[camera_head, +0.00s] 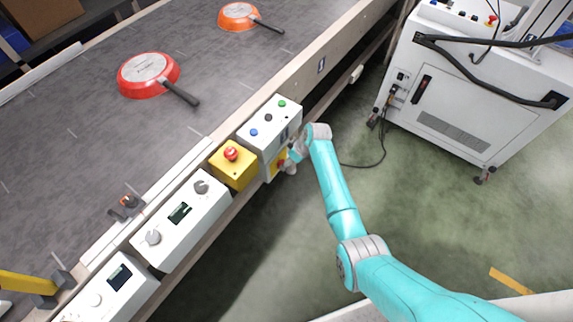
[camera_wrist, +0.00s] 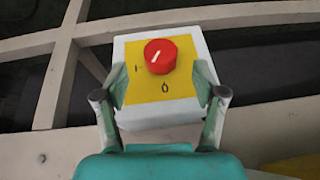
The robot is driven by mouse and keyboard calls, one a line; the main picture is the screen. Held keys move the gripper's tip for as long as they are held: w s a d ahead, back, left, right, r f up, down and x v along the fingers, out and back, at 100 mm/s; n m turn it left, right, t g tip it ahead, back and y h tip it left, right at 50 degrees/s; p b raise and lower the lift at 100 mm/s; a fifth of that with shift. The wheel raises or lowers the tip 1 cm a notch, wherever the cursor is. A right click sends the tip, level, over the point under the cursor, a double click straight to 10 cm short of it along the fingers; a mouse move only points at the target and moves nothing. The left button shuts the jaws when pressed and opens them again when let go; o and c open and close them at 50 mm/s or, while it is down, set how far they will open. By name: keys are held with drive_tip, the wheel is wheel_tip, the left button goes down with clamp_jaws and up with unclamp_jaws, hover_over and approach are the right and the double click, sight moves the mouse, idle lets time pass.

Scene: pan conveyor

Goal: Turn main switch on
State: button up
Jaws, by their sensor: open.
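The main switch is a red round knob (camera_wrist: 161,56) on a yellow plate (camera_wrist: 150,90) of a pale box, in the wrist view. A short white line on the knob is slanted; an I mark lies left of the knob and a 0 below it. My gripper (camera_wrist: 160,78) is open, one finger on each side of the plate. The knob shows between the fingers, and I see no contact with it. In the head view, my gripper (camera_head: 288,164) is at the yellow-and-red switch on the side of the white button box (camera_head: 268,133), which it partly hides.
A yellow box with a red emergency button (camera_head: 231,154) sits left of the button box. White control panels (camera_head: 181,215) line the conveyor edge. Red and orange pans (camera_head: 148,75) lie on the conveyor (camera_head: 75,110). A white cabinet (camera_head: 450,100) stands right; green floor lies between.

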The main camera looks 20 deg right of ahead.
drive_tip(key=shift+x, duration=2.3)
drive_tip(key=c, duration=1.1)
drive_tip(key=shift+c, duration=0.2)
